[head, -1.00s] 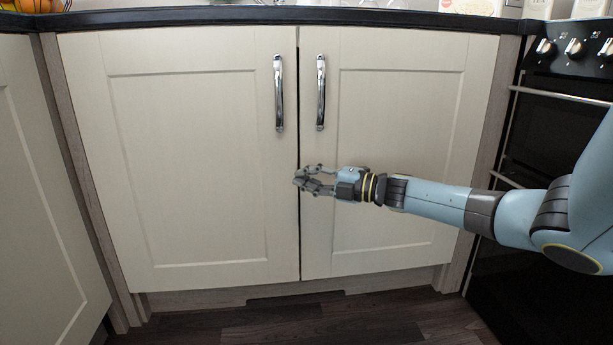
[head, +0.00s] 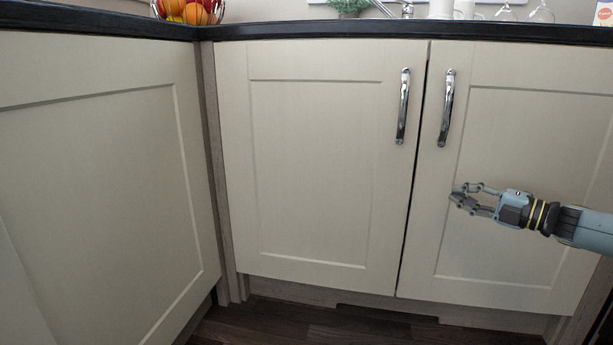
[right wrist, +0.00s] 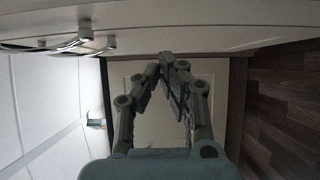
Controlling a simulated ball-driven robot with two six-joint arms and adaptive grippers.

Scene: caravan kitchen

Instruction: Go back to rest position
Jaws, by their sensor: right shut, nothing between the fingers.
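My right gripper (head: 464,197) is in front of the right cabinet door (head: 530,130), below and right of that door's handle (head: 446,108). It is shut and empty, with fingertips pointing left. In the right wrist view the fingertips (right wrist: 167,60) meet at the top of the picture, with nothing between them. Whether they touch the door cannot be told. My left gripper is not in view.
The left cabinet door (head: 320,170) is closed and has its own handle (head: 403,106). A side cabinet panel (head: 100,190) fills the left. A dark worktop (head: 300,30) runs above, with a fruit basket (head: 188,12) in the corner. Dark floor (head: 270,325) shows below.

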